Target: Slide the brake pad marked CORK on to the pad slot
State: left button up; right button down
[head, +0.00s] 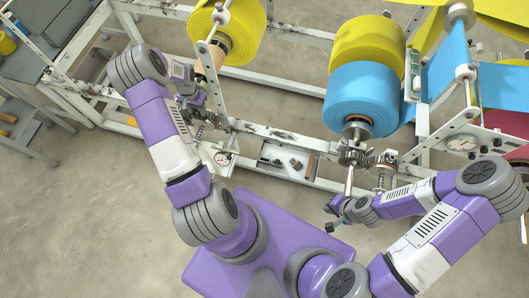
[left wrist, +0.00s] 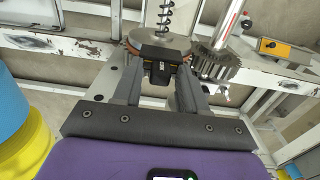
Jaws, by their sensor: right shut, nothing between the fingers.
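My left gripper (head: 193,104) is at the machine's front rail by the left post. In the left wrist view, its fingers (left wrist: 159,76) are closed against the sides of a dark pad-like block (left wrist: 160,54) with a pale label. No CORK marking is legible. The block is right at a brown-rimmed disc (left wrist: 128,43) under a coil spring (left wrist: 166,14); the pad slot is hidden, and I cannot tell whether the block is in it. My right gripper (head: 332,216) is shut and empty, low in front of the machine near the right-hand shaft.
A toothed gear (left wrist: 216,66) is close to the right of my left fingers. Yellow and blue rolls (head: 360,97) stand behind. The floor between my arms is clear.

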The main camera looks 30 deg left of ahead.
aim_at(197, 110)
pick_arm(q)
jog(key=shift+o, duration=0.7)
notch_tip(197, 110, up, 8)
jog(key=shift+f, duration=0.2)
